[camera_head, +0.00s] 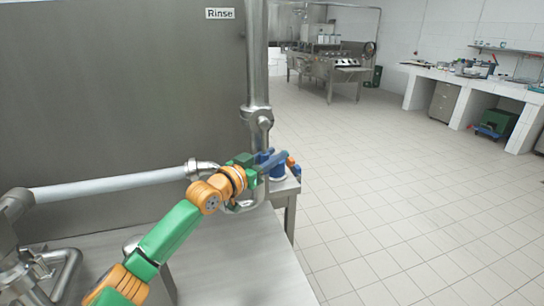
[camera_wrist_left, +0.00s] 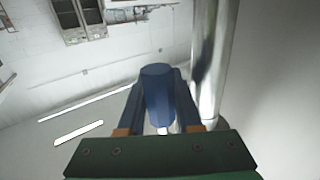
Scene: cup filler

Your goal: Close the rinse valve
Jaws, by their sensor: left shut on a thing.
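The rinse valve's blue handle (camera_head: 278,173) is at the right end of the steel pipework, below the vertical pipe, and my gripper partly hides it. In the left wrist view the blue handle (camera_wrist_left: 157,88) sits between the two dark fingers. My left gripper (camera_head: 272,160) reaches in from the left and is shut on the handle. It also shows in the left wrist view (camera_wrist_left: 159,95). The valve body is mostly hidden behind my gripper. My right gripper is not in view.
A "Rinse" sign (camera_head: 220,13) is on the steel panel (camera_head: 130,90). A vertical steel pipe (camera_head: 257,60) stands close to my gripper. A steel bench top (camera_head: 230,260) lies below my arm. The tiled floor (camera_head: 400,190) to the right is clear.

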